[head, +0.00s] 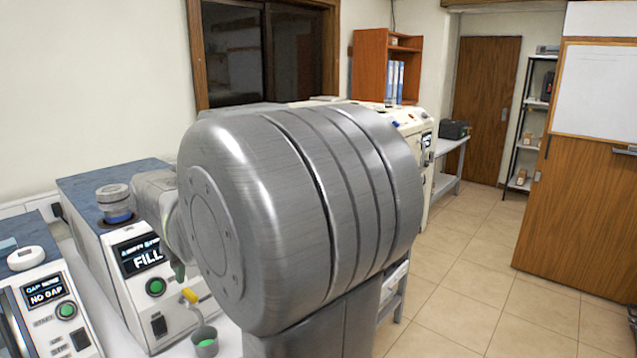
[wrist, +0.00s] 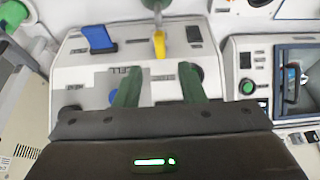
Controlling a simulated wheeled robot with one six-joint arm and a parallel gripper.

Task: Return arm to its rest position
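My gripper (wrist: 158,82) has two green fingers, spread apart with nothing visible between them. Beyond them in the wrist view is a light panel (wrist: 140,60) with a blue switch (wrist: 98,39), a black switch (wrist: 193,33) and a yellow lever (wrist: 159,45). In the head view a large metal part of my arm fills the middle and hides most of my gripper. A yellow-handled part (head: 190,296) and a small grey cup with green inside (head: 205,341) show just left of and below that arm part.
A "FILL" machine (head: 130,260) and a "NO GAP" machine (head: 45,300) stand on the bench at left. Another machine (head: 425,150) stands behind my arm. An orange shelf (head: 370,65) is at the back. Tiled floor at right is clear, up to a wooden panel (head: 575,200).

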